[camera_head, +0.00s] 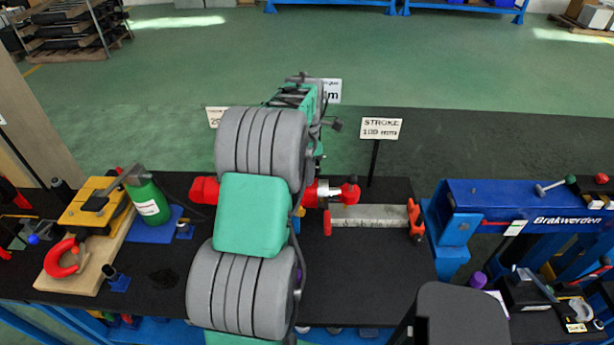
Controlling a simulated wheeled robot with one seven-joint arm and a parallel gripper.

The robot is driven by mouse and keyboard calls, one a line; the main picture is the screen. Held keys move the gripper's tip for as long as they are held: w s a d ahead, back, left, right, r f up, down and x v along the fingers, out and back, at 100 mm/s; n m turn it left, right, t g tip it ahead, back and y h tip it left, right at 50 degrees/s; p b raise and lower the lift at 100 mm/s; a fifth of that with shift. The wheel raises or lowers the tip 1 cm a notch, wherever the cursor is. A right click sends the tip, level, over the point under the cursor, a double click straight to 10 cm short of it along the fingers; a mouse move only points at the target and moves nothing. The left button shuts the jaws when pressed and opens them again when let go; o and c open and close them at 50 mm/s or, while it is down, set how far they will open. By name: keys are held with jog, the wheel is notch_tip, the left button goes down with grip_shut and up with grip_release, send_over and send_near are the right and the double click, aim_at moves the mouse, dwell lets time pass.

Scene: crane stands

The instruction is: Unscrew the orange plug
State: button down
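I cannot pick out an orange plug for certain in the head view. My arm, with its green and grey links, fills the middle of the view and hides part of the bench. A red device with a silver collar (330,192) lies across the bench behind my arm, with its other red end (205,190) showing on the left. My gripper cannot be made out; my own arm links block the area around the middle of the red device.
A green bottle (149,200), a yellow block (95,203) and a red horseshoe-shaped piece (63,258) are at left. A grey bar with orange-red ends (370,216) lies right of my arm. A blue beam (525,205) stands further right. The black bench surface (365,270) is clear between.

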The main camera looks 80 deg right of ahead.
jog(key=n, duration=0.3)
jog(key=shift+d+r+n, duration=0.1)
jog(key=shift+r+n, duration=0.1)
jog(key=shift+n, duration=0.1)
jog(key=shift+n, duration=0.8)
jog(key=n, duration=0.3)
jog(key=shift+n, duration=0.3)
jog(key=c, duration=1)
grip_release()
jog(key=shift+f, duration=0.1)
jog(key=shift+c, duration=0.9)
